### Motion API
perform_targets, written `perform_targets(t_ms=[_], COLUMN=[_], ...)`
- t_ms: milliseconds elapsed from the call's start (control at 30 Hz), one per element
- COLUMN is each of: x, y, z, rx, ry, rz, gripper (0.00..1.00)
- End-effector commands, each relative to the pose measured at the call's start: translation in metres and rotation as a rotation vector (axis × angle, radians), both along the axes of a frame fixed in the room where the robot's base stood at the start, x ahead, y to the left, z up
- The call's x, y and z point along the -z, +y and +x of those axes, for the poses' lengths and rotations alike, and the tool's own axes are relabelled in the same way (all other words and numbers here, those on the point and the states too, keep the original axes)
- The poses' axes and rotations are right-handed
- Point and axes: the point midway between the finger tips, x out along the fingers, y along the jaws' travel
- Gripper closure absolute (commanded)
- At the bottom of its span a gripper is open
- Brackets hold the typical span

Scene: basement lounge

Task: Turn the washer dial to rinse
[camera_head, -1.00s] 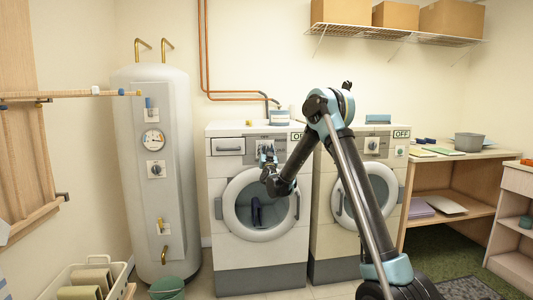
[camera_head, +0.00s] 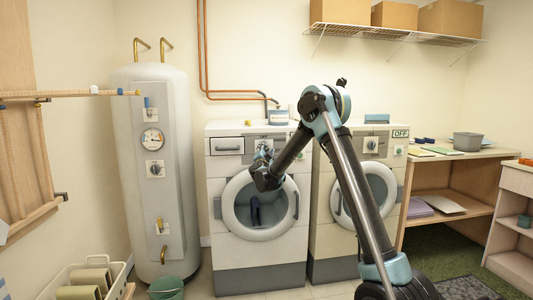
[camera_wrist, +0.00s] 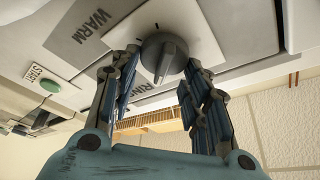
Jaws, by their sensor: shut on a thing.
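The left washer (camera_head: 232,166) is white with a round door. Its dial is hidden behind my gripper (camera_head: 263,152) in the head view. In the wrist view the dial (camera_wrist: 163,55) is a grey round knob with a raised ridge that points down in the picture. A grey WARM label (camera_wrist: 92,22) lies to its upper left, and a partly covered RINSE label (camera_wrist: 155,88) lies just below it. My gripper (camera_wrist: 160,80) has its two blue-padded fingers on either side of the knob, shut on it.
A green START button (camera_wrist: 50,86) is on the panel at the left of the wrist view. A second machine (camera_head: 340,235) with an OFF sign (camera_head: 401,133) stands right of the washer. A tall white boiler (camera_head: 180,190) stands left. The floor in front of the washer is clear.

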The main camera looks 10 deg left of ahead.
Motion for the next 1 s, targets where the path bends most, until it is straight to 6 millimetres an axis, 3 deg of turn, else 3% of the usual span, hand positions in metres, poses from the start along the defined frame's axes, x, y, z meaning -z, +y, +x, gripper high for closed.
perform_targets(t_ms=[533,567,633,1000], x=[0.0004,0.0004,0.0004,0.0006], y=[-0.0044,-0.0044,-0.004,-0.0017], z=[0.0014,0.0014,0.0013,-0.0013], rx=[0.007,0.007,0.006,0.002], ry=[0.008,0.008,0.008,0.007], rz=[0.025,0.025,0.025,0.023], gripper=[0.81,0.51,0.37,0.37])
